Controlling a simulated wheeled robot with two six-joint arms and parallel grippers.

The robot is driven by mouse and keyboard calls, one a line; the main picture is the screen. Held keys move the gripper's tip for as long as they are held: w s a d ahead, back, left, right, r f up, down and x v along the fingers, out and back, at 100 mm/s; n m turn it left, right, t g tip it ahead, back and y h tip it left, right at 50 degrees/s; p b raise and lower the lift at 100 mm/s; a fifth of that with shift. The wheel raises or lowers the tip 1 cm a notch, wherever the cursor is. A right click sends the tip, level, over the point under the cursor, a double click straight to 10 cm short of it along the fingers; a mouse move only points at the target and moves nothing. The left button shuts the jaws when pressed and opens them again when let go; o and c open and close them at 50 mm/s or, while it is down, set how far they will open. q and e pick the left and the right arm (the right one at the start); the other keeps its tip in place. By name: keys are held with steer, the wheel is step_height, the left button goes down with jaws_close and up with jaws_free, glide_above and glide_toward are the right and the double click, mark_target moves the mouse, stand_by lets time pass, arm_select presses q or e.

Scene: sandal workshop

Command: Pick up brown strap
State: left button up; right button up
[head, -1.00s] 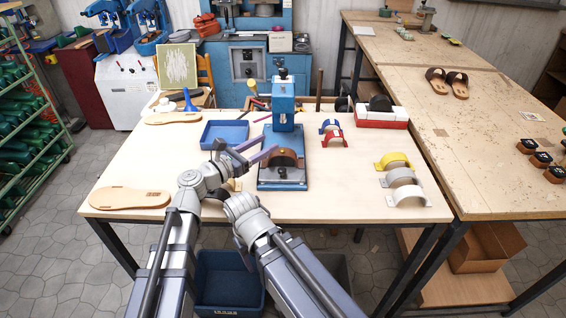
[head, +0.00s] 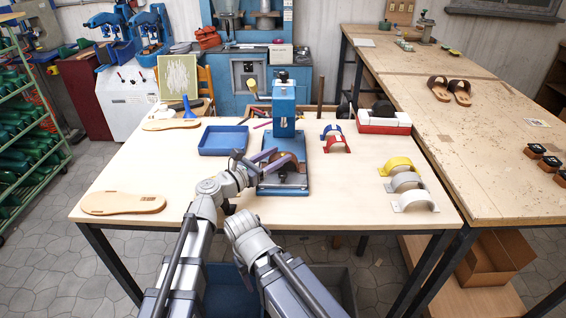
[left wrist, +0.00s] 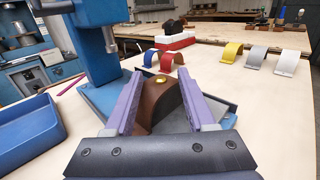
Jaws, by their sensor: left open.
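The brown strap (head: 287,161) is a curved band on the base of the blue press (head: 284,112) in the middle of the table. In the left wrist view the strap (left wrist: 160,106) arches up with a round gold-coloured spot on top. My left gripper (head: 268,163) is open, its purple fingers reaching in from the left. In the left wrist view the fingers (left wrist: 160,80) lie on either side of the strap, with gaps visible near the tips. The strap's lower near part is partly hidden by the gripper. My right arm shows at the bottom, but its gripper does not.
A blue tray (head: 223,140) lies left of the press, and a tan sole (head: 123,203) at the front left. Red (head: 336,145), yellow (head: 397,164), grey (head: 405,181) and white (head: 415,201) straps stand on the right. The table's front middle is mostly clear.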

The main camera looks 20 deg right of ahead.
arm_select(q)
steer(key=x, duration=0.3)
steer(key=shift+s+a, duration=0.1)
steer(key=shift+c, duration=0.2)
jaws_close()
